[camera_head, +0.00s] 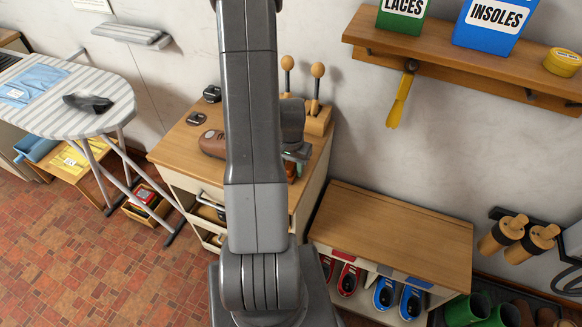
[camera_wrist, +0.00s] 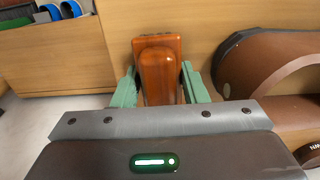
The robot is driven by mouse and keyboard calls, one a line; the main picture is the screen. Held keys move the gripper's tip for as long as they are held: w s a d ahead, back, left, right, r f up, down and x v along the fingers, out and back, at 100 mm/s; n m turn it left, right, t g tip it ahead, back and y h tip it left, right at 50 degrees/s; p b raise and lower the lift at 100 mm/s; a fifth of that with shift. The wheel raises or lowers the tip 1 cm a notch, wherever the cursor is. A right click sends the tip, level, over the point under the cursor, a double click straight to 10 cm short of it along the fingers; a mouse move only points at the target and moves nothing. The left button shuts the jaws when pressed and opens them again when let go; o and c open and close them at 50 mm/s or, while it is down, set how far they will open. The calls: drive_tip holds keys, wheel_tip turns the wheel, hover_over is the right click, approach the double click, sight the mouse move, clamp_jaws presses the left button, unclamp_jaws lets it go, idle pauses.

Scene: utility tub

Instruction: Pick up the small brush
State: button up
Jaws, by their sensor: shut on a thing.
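The small brush (camera_wrist: 160,70) shows in the wrist view as a glossy reddish-brown wooden piece with a rounded raised grip. My gripper (camera_wrist: 160,90) has its green fingers on both sides of it and is shut on it. In the head view my gripper (camera_head: 297,153) is at the right part of the wooden cabinet top, partly behind my arm. A small reddish-brown bit of the brush (camera_head: 291,171) shows below the fingers. Its bristles are hidden, and I cannot tell whether it touches the top.
The cabinet top (camera_head: 180,147) also holds a brown shoe (camera_head: 212,143), dark tins (camera_head: 196,119) and a stand with wooden-knobbed shoe trees (camera_head: 317,120). A low shoe bench (camera_head: 390,235) stands to the right. A wall shelf (camera_head: 465,62) with a hanging yellow shoehorn (camera_head: 400,98) is above.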

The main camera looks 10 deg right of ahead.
sight(291, 163)
drive_tip(key=shift+r+b, duration=0.5)
drive_tip(key=shift+r, duration=4.5)
drive_tip(key=o, duration=0.5)
drive_tip(key=shift+c, duration=1.4)
